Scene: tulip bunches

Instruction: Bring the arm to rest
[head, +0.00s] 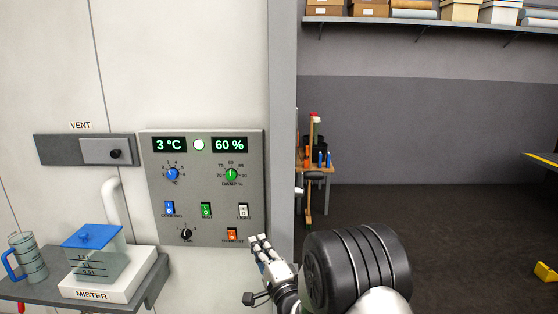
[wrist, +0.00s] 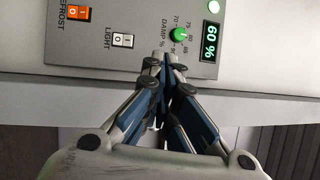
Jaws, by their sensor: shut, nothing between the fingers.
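My gripper (head: 259,242) is at the lower right corner of the grey control panel (head: 205,192) in the head view. Its fingers are together with nothing between them. In the wrist view the closed fingertips (wrist: 163,60) point toward the panel near the LIGHT switch (wrist: 122,41) and the green damp dial (wrist: 178,34). Whether the tips touch the panel cannot be told. The displays read 3 °C and 60 %. The orange DEFROST switch (head: 232,234) is just left of the fingers in the head view.
A grey shelf (head: 150,282) at the lower left bears a mister tank (head: 95,262) with a blue lid and a measuring jug (head: 28,258). A vent slider (head: 108,152) is on the wall. A cluttered workbench (head: 318,160) stands beyond the doorway; dark floor there is largely open.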

